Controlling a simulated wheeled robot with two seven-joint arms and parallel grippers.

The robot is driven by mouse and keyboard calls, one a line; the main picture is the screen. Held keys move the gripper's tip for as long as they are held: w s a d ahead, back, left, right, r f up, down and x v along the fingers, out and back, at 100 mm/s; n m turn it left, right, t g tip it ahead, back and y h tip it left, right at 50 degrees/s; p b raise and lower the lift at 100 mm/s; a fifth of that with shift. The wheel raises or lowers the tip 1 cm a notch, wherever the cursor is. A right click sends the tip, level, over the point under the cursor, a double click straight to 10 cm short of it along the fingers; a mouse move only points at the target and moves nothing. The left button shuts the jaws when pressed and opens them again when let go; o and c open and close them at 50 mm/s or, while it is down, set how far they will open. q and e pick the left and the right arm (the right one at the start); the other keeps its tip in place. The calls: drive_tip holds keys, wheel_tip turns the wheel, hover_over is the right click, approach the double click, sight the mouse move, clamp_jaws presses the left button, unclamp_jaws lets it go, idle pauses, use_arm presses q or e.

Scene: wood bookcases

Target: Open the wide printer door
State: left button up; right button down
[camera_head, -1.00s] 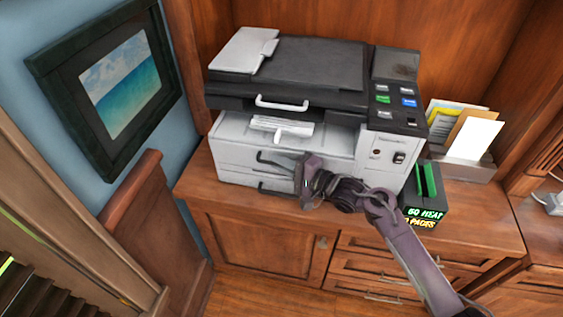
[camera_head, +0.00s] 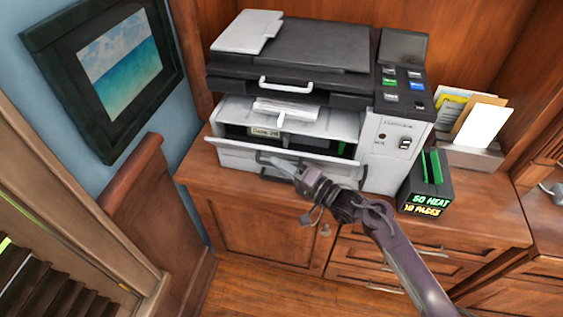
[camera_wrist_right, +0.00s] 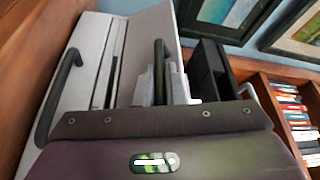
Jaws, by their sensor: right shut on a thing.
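The white and black printer (camera_head: 290,85) stands on the wooden cabinet in the head view. Its wide front door (camera_head: 238,153) is tilted outward at the top, and a dark gap with a label shows behind it. My right gripper (camera_head: 285,168) is at the door's front. In the right wrist view its grey fingertips (camera_wrist_right: 165,85) are shut around a black bar handle (camera_wrist_right: 158,60) on the door. A second black handle (camera_wrist_right: 58,95) is on the panel at the left there. My left gripper is not in view.
A black box with green parts and lit lettering (camera_head: 425,190) stands right of the printer, near my right arm. A paper holder (camera_head: 470,155) is behind it. A paper tray (camera_head: 285,110) sits above the door. The floor before the cabinet is clear.

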drive_tip(key=shift+f, duration=0.15)
drive_tip(key=c, duration=1.5)
unclamp_jaws()
drive_tip(key=r+b+v, duration=0.1)
drive_tip(key=v, duration=0.6)
drive_tip(key=shift+s+d+f, duration=0.3)
drive_tip(key=shift+d+f, duration=0.05)
drive_tip(key=shift+f, duration=0.1)
drive_tip(key=shift+d, duration=0.1)
drive_tip(key=f+p+v, duration=0.1)
drive_tip(key=v, duration=0.7)
drive_tip(key=shift+d+f+p, duration=0.2)
drive_tip(key=shift+d+p, duration=0.2)
drive_tip(key=shift+d, duration=0.05)
